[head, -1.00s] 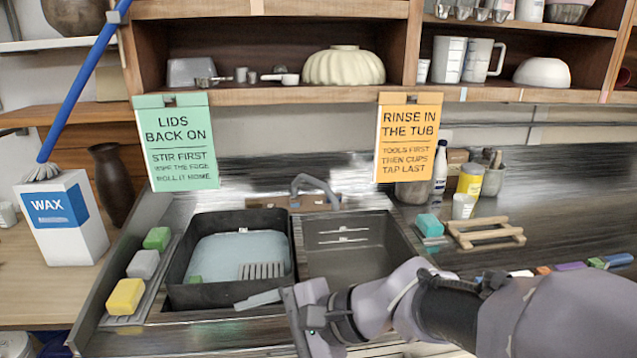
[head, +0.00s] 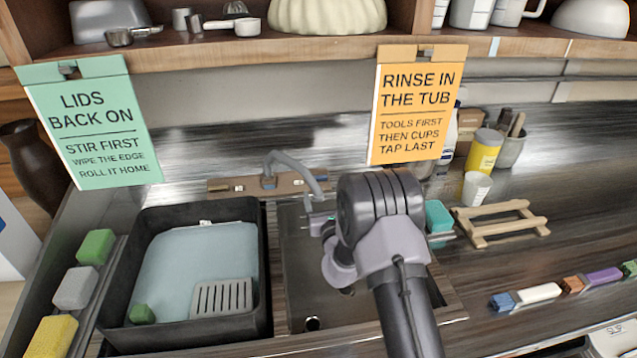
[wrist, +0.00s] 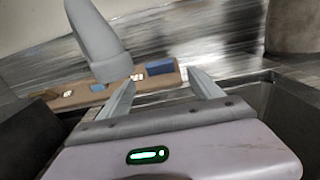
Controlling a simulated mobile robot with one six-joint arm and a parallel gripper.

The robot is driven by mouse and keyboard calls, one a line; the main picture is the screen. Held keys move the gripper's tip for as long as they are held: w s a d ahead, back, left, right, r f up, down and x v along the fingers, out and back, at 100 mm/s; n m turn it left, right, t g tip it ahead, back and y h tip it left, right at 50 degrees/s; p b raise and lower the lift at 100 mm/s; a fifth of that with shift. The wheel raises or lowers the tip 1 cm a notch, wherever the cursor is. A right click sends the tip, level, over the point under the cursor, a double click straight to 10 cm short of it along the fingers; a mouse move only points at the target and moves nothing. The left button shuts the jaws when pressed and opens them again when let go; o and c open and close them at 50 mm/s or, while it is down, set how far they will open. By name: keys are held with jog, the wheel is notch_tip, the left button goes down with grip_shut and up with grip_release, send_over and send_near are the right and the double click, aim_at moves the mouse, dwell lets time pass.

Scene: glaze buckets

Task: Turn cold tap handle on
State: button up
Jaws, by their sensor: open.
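The tap's grey curved spout (head: 295,170) rises from a wooden strip (head: 222,188) behind the sinks. In the wrist view the spout (wrist: 95,40) looms at upper left, close to the camera. The strip (wrist: 90,96) lies beyond it, with a blue block (wrist: 160,66) at its right part that looks like the cold handle. My gripper (wrist: 162,80) is open and empty, with its fingertips pointing toward the blue block; I cannot tell whether they touch it. In the head view my gripper (head: 316,219) is over the right basin, mostly hidden by my wrist.
A dark tub (head: 118,275) with water and a grey grille fills the left sink. The right basin (head: 300,280) is under my arm. A hanging orange sign (head: 415,105), a teal sponge (head: 438,216) and a wooden rack (head: 500,222) are close on the right.

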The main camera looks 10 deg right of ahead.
aim_at(319, 180)
jog(key=w+b, duration=0.1)
jog(key=w, duration=0.6)
jog(key=shift+w, duration=0.2)
jog(key=c, duration=1.4)
